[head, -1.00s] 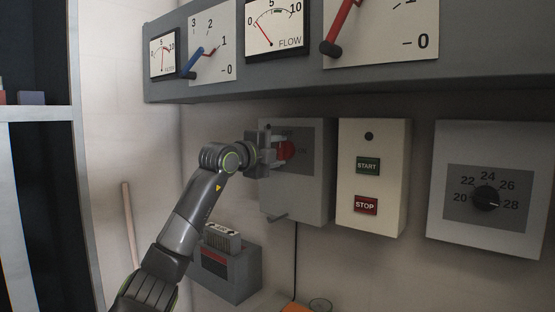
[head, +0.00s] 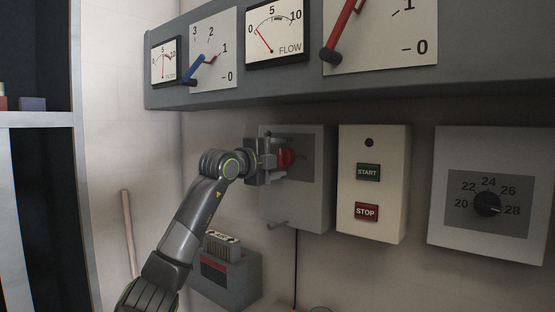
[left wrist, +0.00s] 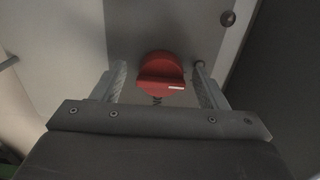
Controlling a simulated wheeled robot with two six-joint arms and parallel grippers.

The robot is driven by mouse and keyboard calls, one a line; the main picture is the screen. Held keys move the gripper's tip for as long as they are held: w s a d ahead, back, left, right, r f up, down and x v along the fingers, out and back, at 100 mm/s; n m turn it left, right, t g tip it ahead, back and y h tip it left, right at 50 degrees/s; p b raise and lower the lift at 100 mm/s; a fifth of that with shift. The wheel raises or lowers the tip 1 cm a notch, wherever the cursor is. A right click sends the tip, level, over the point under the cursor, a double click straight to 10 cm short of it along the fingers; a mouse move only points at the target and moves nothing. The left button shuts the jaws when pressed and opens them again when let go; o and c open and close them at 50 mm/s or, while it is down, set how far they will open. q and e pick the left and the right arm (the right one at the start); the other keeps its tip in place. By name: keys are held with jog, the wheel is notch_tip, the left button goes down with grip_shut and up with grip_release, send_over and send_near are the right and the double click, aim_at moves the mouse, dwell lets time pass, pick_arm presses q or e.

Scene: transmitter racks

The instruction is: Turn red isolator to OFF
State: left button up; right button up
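The red isolator (head: 287,158) is a round red knob on a grey plate on the front of a grey box (head: 312,205). "ON" lettering shows to its right. In the left wrist view the red knob (left wrist: 160,70) has a raised bar with a white mark at its right end. My left gripper (head: 279,157) is at the knob, one finger above and one below in the head view. In the left wrist view the open fingers (left wrist: 160,82) stand on either side of the knob with gaps. My right gripper is out of view.
To the right are a panel with START (head: 368,172) and STOP (head: 367,212) buttons and a box with a black dial (head: 487,204). A grey meter shelf (head: 370,88) overhangs above.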

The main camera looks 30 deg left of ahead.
pick_arm(q)
jog(key=shift+s, duration=0.25)
jog(key=s+a+b, duration=0.1)
jog(key=s+b, duration=0.6)
jog(key=s, duration=1)
jog(key=shift+a+b, duration=0.2)
jog(key=shift+b, duration=0.1)
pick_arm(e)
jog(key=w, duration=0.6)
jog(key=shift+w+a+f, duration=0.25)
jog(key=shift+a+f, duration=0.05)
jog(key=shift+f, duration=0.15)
pick_arm(q)
jog(key=shift+w, duration=0.1)
